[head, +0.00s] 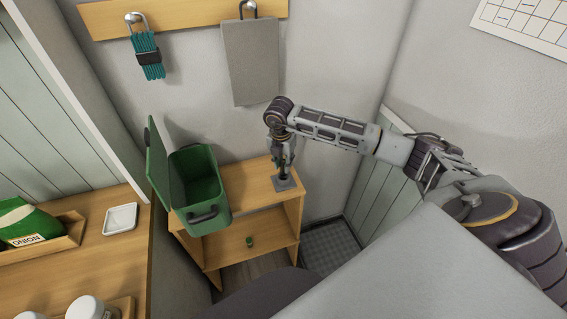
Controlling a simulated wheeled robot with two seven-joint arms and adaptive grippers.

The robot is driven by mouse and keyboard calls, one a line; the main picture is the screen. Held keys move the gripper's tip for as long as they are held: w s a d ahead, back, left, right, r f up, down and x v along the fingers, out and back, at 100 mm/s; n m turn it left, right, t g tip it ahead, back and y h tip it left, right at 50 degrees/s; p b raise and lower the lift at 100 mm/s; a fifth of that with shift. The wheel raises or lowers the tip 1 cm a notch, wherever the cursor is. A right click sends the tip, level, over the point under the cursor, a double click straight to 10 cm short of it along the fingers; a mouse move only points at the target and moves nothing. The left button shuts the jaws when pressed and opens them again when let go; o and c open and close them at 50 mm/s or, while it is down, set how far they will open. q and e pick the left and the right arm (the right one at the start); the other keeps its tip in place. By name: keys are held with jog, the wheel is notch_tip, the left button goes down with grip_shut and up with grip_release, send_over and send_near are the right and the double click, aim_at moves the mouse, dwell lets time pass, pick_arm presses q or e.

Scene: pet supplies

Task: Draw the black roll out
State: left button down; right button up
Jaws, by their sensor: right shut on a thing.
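My right gripper (284,166) points straight down above a small grey square holder (288,184) on the top right of the wooden shelf unit. It is shut on a small dark thing at the holder, which I take for the black roll. The fingers hide most of it, and I cannot tell how deep it sits in the holder. My left gripper is not in view.
A green bin (201,185) with its lid open stands left on the shelf unit (250,192). A small green roll (249,241) is on the lower shelf. A teal bundle (148,58) and a grey sheet (250,60) hang above. A white dish (120,219) sits on the left counter.

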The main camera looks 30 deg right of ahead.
jog(key=shift+r+p, duration=0.45)
jog(key=shift+r, duration=0.5)
